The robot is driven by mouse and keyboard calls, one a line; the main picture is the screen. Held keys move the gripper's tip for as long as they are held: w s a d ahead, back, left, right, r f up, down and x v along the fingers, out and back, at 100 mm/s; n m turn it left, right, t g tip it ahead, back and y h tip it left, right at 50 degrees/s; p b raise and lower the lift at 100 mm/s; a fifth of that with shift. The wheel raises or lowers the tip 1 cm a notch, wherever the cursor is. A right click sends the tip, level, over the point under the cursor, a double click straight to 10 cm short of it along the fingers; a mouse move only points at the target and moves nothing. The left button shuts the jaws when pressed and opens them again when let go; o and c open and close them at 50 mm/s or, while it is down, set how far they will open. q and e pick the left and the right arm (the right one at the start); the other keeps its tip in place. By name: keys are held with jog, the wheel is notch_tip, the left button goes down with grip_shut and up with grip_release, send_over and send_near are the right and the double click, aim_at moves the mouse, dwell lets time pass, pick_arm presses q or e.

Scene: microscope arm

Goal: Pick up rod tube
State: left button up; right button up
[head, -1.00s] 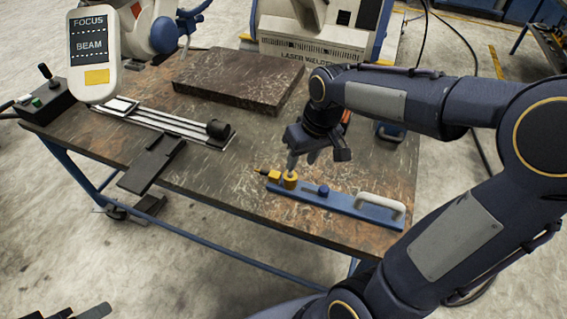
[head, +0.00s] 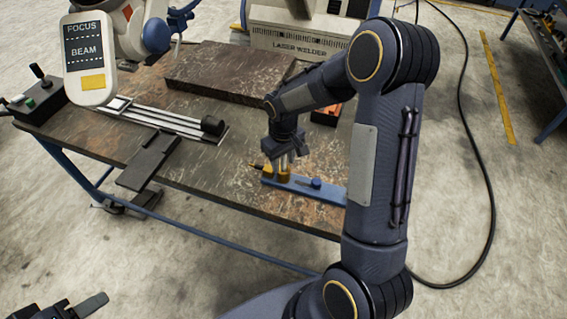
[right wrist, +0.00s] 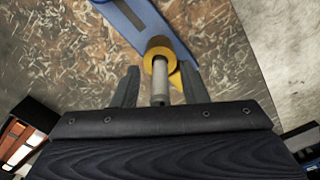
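The rod tube (right wrist: 160,82) is a thin grey metal tube that stands in a round yellow holder (right wrist: 163,52) on a blue base. In the head view the yellow holder (head: 283,172) is at the blue base's left end, and my gripper largely covers the tube. My right gripper (head: 286,158) points down over it. In the right wrist view its two fingers (right wrist: 158,85) stand apart on either side of the tube, with a gap on each side. My left gripper (head: 72,309) is partly in view at the bottom left, away from the table.
The blue base (head: 302,187) lies near the table's front edge. A dark slab (head: 235,75) lies behind, and a rail device (head: 165,120) lies to the left. A control box (head: 40,95) and a hanging FOCUS/BEAM pendant (head: 90,60) are further left.

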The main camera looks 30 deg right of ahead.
jog(key=shift+f, duration=0.2)
grip_shut()
jog(key=shift+r, duration=0.1)
